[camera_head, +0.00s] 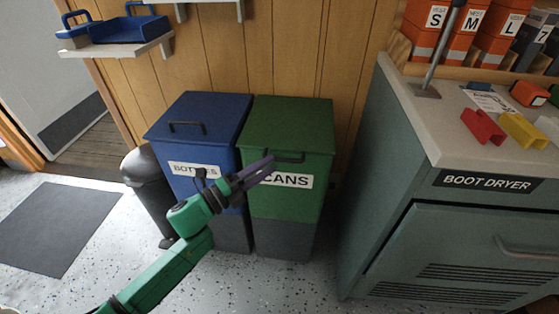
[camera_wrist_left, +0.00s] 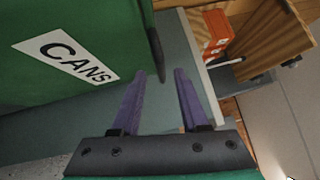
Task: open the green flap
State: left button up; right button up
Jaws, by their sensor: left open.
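The green flap (camera_head: 290,122) is the lid of the green bin labelled CANS (camera_head: 288,215), and it lies closed. A dark bar handle (camera_head: 290,156) sits at its front edge; a dark bar, seemingly this handle, shows in the left wrist view (camera_wrist_left: 155,48). My left gripper (camera_head: 268,163) has purple fingers and is in front of the bin, near the left end of the handle. Its fingers also show apart and empty in the left wrist view (camera_wrist_left: 160,75), with the bar just beyond the tips. I cannot tell whether they touch it. My right gripper is not in view.
A blue bin labelled BOTTLES (camera_head: 205,125) stands against the green one on the left, with a dark waste bin (camera_head: 147,185) beside it. The boot dryer cabinet (camera_head: 460,235) stands to the right. A shelf with blue trays (camera_head: 125,35) hangs at upper left.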

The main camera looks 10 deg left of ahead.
aim_at(280, 160)
pick_arm(q)
jog(key=x, duration=0.4)
jog(key=shift+w+d, duration=0.2)
jog(key=shift+d, duration=0.15)
jog(key=shift+r, duration=0.1)
grip_shut()
dwell(0.9)
